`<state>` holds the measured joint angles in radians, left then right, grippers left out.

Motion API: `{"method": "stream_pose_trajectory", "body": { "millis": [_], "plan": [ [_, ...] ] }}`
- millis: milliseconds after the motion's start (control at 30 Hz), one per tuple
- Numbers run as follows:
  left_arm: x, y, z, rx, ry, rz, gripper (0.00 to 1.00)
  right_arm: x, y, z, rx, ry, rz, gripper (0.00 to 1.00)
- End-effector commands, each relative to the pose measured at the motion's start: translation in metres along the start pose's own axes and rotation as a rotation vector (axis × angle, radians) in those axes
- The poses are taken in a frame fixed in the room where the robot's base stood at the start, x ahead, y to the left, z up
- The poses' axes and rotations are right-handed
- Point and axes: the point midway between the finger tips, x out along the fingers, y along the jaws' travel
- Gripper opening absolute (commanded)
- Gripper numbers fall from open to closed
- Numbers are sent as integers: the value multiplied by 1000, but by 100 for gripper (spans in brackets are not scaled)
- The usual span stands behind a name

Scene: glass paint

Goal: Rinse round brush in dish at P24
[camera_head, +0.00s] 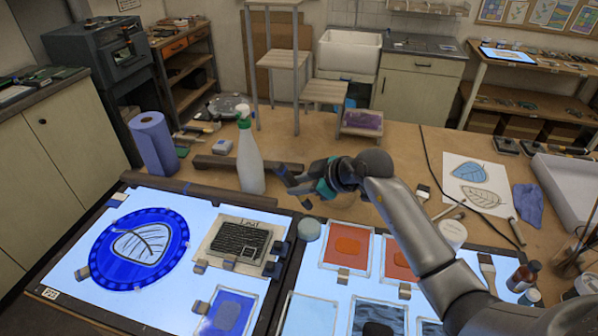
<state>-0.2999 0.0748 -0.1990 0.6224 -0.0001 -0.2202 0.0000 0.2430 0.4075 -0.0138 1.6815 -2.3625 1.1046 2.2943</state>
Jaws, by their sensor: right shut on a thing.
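My right gripper (292,181) reaches in from the right and hangs above the middle of the table, just right of the white spray bottle. It is shut on a thin thing that I take to be the round brush, but the fingers and wrist mostly hide it. A round whitish container (453,233) stands right of my forearm. I cannot tell which of these, if either, is the dish at P24. My left gripper is out of view.
The spray bottle (249,152) stands close left of the gripper, with a blue paper roll (154,143) farther left. A blue painted glass disc (112,262) lies on the left light panel. Flat brushes (422,193) and leaf drawings (474,183) lie on the right.

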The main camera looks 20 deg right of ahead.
Motion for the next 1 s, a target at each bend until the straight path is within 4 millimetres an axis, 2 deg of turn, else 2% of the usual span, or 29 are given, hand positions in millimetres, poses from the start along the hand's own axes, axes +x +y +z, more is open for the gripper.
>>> {"method": "stream_pose_trajectory", "body": {
  "millis": [100, 267, 800, 1000],
  "plan": [
    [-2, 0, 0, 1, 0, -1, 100, 1, 1, 0, 8, 1, 4, 0],
    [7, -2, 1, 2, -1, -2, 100, 6, -1, 5, 8, 1, 4, 0],
    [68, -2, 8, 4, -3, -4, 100, 37, -16, 40, 7, 1, 4, 0],
    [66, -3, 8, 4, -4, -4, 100, 42, -15, 58, 9, 0, 3, 0]
  ]
}}
